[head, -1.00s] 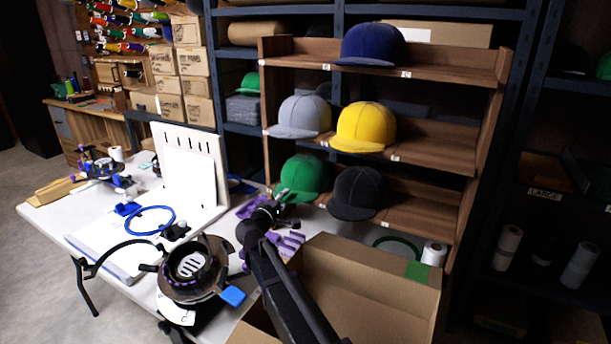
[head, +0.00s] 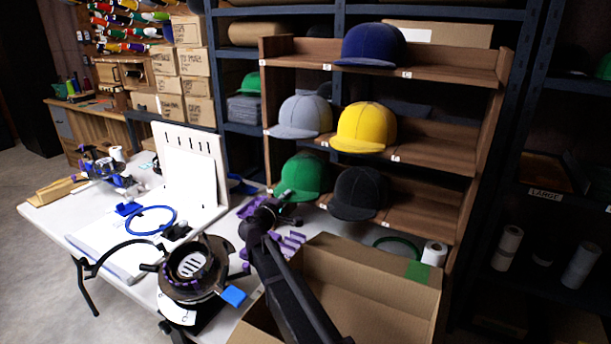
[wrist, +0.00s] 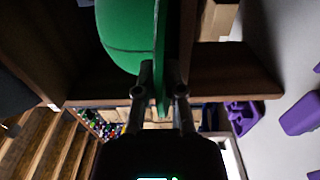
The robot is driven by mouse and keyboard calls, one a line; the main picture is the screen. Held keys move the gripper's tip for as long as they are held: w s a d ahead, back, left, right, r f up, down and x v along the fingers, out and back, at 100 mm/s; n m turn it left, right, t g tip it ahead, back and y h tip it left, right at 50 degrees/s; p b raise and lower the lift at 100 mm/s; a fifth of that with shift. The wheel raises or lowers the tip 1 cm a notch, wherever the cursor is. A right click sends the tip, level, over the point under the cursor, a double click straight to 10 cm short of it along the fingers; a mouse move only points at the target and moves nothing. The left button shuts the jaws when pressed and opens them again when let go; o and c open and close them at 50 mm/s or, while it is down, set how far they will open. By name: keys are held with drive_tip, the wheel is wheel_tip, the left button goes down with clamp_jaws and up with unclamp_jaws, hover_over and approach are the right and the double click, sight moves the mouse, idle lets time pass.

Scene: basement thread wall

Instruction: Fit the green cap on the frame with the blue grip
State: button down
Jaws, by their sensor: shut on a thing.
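The green cap (head: 303,175) is at the left end of the lowest shelf tier in the head view. My gripper (head: 284,208) is at its front edge. In the wrist view my gripper (wrist: 163,92) is shut on the brim of the green cap (wrist: 125,38), with a finger on each side of the thin brim. I cannot tell whether the cap still touches the shelf. The dark round frame (head: 168,277) with the blue grip (head: 234,296) stands at the front of the white table, its ring empty.
A black cap (head: 358,193) sits close to the right of the green cap. Grey, yellow and navy caps are on the tiers above. An open cardboard box (head: 385,290) stands below my arm. Purple pieces (head: 292,241) and a white pegboard (head: 190,170) are on the table.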

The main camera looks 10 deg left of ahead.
drive_tip(key=shift+r, duration=0.1)
drive_tip(key=shift+r+p, duration=0.85)
drive_tip(key=shift+p, duration=0.15)
drive_tip(key=shift+s, duration=0.1)
drive_tip(key=v, duration=2)
drive_tip(key=shift+r, duration=0.1)
